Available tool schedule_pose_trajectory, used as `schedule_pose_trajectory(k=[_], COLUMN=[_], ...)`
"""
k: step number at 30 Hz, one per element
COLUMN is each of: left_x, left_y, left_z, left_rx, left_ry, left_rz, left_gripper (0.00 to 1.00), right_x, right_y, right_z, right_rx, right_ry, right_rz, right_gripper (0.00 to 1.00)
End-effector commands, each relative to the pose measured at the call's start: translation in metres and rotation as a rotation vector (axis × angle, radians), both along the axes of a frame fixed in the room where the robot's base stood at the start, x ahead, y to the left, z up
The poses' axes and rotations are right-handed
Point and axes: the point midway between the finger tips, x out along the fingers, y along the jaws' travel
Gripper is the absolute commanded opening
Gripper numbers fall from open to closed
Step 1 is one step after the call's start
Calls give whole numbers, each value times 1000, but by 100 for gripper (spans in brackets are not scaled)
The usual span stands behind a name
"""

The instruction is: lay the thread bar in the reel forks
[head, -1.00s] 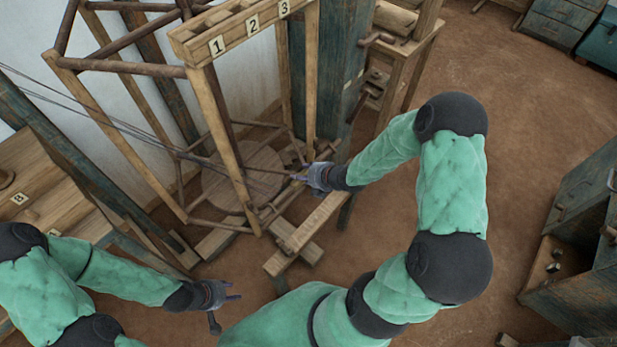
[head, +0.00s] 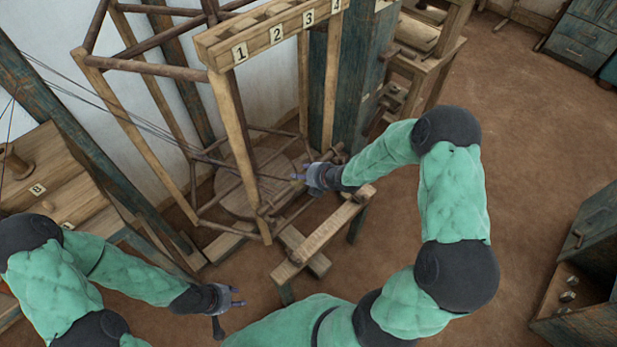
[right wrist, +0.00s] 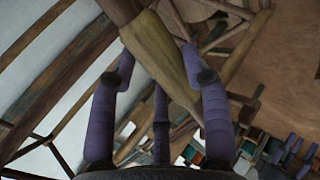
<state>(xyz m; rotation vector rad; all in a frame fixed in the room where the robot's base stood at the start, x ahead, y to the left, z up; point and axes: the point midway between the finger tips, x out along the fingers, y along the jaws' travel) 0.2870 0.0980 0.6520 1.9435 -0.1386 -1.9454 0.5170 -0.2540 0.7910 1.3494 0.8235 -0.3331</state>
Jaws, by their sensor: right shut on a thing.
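The tall wooden reel (head: 232,115) stands left of centre in the head view, with tan posts and dark rails. Threads run from the upper left through it to my right gripper (head: 300,173), beside its lower right side. That gripper is shut; the threads end at its fingertips, where the thread bar is too small to make out clearly. In the right wrist view, a tan wooden post (right wrist: 165,60) crosses in front of my right fingers (right wrist: 160,85); contact cannot be told. My left gripper (head: 238,296) is open and empty, low in the head view. I cannot pick out the reel forks.
A numbered rail (head: 275,35) crosses the reel's top. A low wooden stand (head: 325,235) is just below my right gripper. A blue-green post (head: 340,80) stands behind it. A wooden bench (head: 60,185) is at left; an open cabinet (head: 580,270) is at right.

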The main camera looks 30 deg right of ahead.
Motion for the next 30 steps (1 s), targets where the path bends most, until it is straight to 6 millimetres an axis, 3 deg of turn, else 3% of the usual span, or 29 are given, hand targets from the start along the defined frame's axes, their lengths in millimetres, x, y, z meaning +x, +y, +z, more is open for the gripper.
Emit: schedule_pose_trajectory(k=[18, 30], left_x=[0, 0], left_y=[0, 0], left_z=[-41, -52], left_rx=[0, 0], left_ry=[0, 0], left_rz=[0, 0], left_gripper=[40, 40], right_x=[0, 0], right_y=[-1, -1], right_z=[-38, -49], right_rx=[-1, -1], right_ry=[-2, -2], right_rz=[0, 0], right_gripper=[5, 5])
